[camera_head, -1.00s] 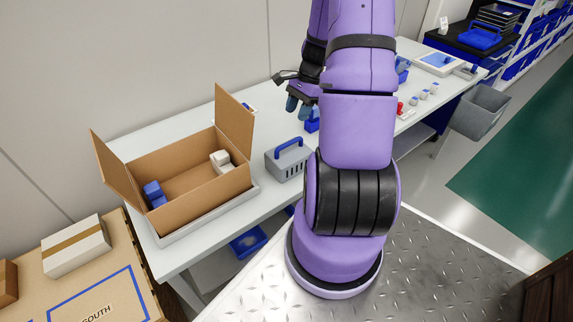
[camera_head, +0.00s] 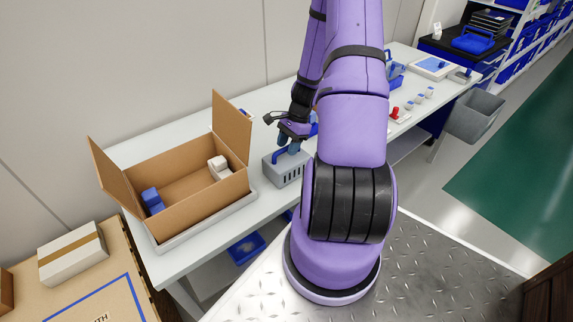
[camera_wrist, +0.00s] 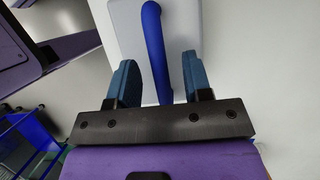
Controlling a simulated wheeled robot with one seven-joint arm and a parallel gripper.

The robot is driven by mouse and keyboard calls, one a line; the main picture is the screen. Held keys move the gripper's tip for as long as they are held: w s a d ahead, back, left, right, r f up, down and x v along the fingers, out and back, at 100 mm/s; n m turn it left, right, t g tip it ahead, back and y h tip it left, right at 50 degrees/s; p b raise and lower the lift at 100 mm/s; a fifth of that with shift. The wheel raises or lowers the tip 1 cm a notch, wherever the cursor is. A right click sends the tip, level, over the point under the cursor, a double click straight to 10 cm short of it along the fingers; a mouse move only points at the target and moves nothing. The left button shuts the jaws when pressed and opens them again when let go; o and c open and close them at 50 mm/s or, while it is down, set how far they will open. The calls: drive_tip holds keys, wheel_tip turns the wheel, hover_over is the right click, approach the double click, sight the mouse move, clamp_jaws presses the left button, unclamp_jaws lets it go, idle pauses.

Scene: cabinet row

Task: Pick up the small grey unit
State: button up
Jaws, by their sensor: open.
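The small grey unit (camera_head: 287,172) is a light grey box with slots in its side and a blue handle on top. It stands on the white table, right of the cardboard box. My gripper (camera_head: 285,147) is just over the unit at its handle. In the wrist view the jaws (camera_wrist: 158,68) are open, with one blue-grey finger on each side of the blue handle (camera_wrist: 154,35). Gaps show between the handle and both fingers. The grey top of the unit (camera_wrist: 128,22) shows behind them. The head view partly hides the handle behind my gripper.
The open cardboard box (camera_head: 195,215), with a blue item (camera_head: 152,200) and a white item (camera_head: 219,167) inside, stands left of the unit. Its raised flap (camera_head: 232,125) is close to my gripper. Small parts (camera_head: 412,103) lie farther right on the table (camera_head: 150,135).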

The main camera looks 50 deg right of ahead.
drive_tip(key=shift+x, duration=0.75)
clamp_jaws()
idle(0.9)
